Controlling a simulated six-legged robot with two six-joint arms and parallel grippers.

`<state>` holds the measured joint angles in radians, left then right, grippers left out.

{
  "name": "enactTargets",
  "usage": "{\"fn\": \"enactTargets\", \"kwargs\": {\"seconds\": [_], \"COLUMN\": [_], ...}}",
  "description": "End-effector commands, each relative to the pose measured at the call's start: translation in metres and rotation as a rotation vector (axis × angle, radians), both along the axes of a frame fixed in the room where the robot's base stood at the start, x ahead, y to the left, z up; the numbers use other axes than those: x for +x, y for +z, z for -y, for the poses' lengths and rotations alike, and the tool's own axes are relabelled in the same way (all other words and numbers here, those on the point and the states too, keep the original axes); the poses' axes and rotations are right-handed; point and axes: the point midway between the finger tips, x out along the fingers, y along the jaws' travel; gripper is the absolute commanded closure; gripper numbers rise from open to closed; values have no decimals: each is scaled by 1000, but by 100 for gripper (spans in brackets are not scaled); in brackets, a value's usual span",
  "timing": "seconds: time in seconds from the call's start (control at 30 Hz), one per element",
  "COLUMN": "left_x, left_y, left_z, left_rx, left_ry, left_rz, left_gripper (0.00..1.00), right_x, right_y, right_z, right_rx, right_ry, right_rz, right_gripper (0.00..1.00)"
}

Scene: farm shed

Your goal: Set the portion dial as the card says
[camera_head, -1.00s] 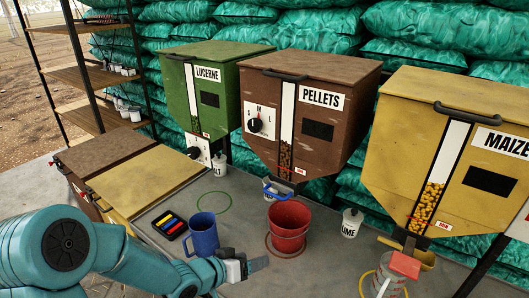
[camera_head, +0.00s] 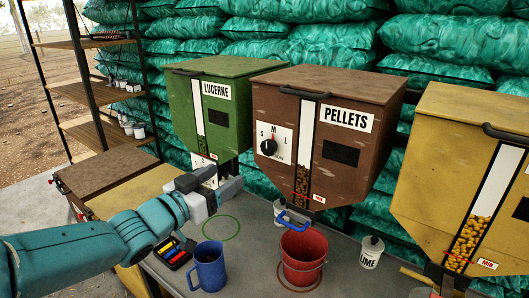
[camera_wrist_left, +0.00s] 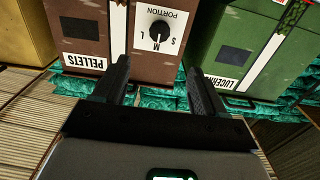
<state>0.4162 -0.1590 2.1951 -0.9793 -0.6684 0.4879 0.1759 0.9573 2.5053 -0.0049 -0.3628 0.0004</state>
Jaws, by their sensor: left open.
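The brown pellets hopper (camera_head: 345,95) carries a white portion panel with a round black dial (camera_head: 268,147) marked S, M and L. Its red pointer mark appears to face up, near M. In the left wrist view the dial (camera_wrist_left: 159,32) shows upside down, beyond and between the fingers. My left gripper (camera_head: 222,180) is open and empty, left of and below the dial, apart from it. It covers most of the green lucerne hopper's lower panel. I cannot make out a card with a readable setting. My right gripper is not in view.
A red bucket (camera_head: 303,257) stands under the pellets chute. A blue jug (camera_head: 208,267), a dark tray with coloured strips (camera_head: 174,252) and a lime pot (camera_head: 371,252) are on the bench. The yellow maize hopper (camera_head: 450,140) is at right. Green sacks line the back.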

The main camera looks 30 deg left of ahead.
Motion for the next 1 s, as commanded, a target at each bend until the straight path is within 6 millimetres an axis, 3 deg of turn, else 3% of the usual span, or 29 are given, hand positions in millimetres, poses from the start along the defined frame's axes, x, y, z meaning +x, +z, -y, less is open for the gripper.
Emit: {"fn": "enactTargets", "kwargs": {"seconds": [0.4,0.6,0.8,1.0], "left_x": [100,138,154,157], "left_y": [0,1,0,-1], "left_z": [16,20,21,21], "left_rx": [-3,-3,-2,-2], "left_ry": [-9,-8,-7,-7], "left_rz": [-3,-2,-2,-2], "left_gripper": [29,29,29,29], "right_x": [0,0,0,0], "right_y": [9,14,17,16], "right_z": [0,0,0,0], "right_rx": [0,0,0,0], "right_ry": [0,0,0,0], "right_rz": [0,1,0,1], "right_gripper": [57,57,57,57]}}
